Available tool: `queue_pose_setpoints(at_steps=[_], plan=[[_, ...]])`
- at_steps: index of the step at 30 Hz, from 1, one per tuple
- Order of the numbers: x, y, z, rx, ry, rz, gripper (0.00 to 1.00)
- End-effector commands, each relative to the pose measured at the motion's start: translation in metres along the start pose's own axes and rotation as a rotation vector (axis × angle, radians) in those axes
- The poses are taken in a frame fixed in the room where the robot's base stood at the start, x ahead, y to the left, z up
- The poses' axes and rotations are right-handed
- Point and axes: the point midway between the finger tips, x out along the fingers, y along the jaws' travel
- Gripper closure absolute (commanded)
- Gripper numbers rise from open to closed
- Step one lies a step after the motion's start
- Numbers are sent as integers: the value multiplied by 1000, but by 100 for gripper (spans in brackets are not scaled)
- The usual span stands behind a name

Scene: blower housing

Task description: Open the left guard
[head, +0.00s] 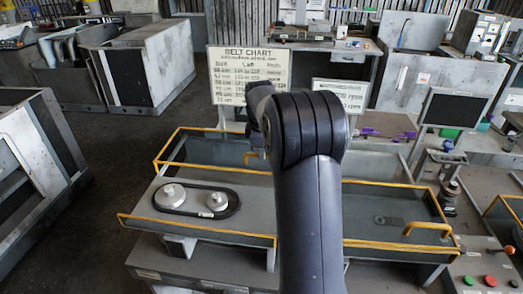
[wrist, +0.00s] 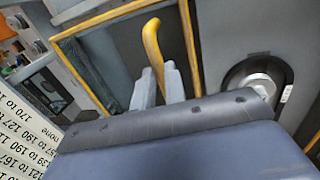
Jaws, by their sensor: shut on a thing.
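The left guard (head: 215,152), a clear panel in a yellow frame, lies toward the back of the housing's left half; its frame also shows in the wrist view (wrist: 108,18). Its yellow handle (wrist: 152,42) stands between the two pale fingers of my gripper (wrist: 158,82), which is shut on it. In the head view my arm hides most of the gripper and handle. A belt loop with two silver pulleys (head: 194,199) shows uncovered in front of the guard; one pulley shows in the wrist view (wrist: 260,84). The guard's exact tilt is hard to tell.
The right guard (head: 385,215) has a yellow handle (head: 428,228) at its front right. A belt chart sign (head: 248,75) stands behind the housing. A yellow rail (head: 195,231) runs along the front. A control panel with buttons (head: 488,280) is at lower right.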

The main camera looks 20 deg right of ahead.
Motion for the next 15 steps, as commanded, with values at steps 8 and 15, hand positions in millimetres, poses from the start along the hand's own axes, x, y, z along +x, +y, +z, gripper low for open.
queue_pose_setpoints(at_steps=[8, 15], plan=[[0, 0, -1, 1, 2, 1, 67], [-1, 0, 0, 1, 1, 0, 66]])
